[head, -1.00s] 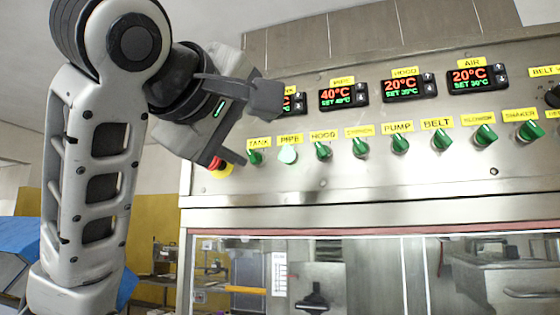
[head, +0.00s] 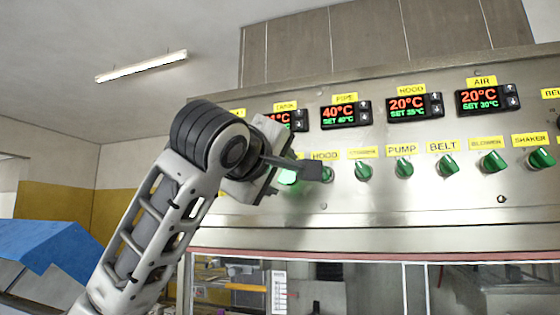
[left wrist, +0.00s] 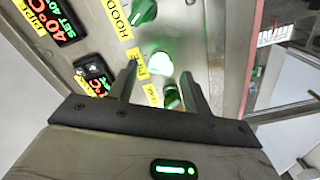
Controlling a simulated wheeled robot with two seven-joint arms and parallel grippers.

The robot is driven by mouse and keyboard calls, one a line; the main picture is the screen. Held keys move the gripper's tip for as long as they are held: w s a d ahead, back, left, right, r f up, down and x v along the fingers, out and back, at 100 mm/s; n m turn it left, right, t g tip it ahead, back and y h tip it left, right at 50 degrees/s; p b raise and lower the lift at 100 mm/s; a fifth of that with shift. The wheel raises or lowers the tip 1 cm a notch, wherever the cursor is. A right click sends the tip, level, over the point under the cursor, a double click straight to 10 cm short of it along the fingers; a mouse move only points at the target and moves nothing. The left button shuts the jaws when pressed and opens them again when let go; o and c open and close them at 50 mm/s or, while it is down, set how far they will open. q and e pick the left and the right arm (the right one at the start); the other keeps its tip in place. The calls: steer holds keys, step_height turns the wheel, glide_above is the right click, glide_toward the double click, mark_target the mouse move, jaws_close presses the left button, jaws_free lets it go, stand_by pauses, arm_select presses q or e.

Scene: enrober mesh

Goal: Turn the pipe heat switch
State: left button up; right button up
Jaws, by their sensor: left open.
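The pipe heat switch is the pale, lit green knob (head: 287,176) on the steel control panel, partly hidden behind my left gripper in the head view. In the left wrist view the glowing knob (left wrist: 160,63) shows beyond and between the fingers, beside a yellow label. My left gripper (left wrist: 158,76) is open, with one finger on each side of the knob in that picture. I cannot tell whether a finger touches it. In the head view the left gripper (head: 295,180) is in front of the panel at the switch. My right gripper is not in view.
The green hood knob (head: 326,174) is close to the right of my fingers, with several more knobs farther right. The tank knob (left wrist: 172,97) is close on the other side. The pipe display (head: 345,114) above reads 40°C. A window lies below the panel.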

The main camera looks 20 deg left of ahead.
arm_select(q)
steer(key=shift+w, duration=0.65)
steer(key=c, duration=1)
steer(key=shift+f, duration=0.1)
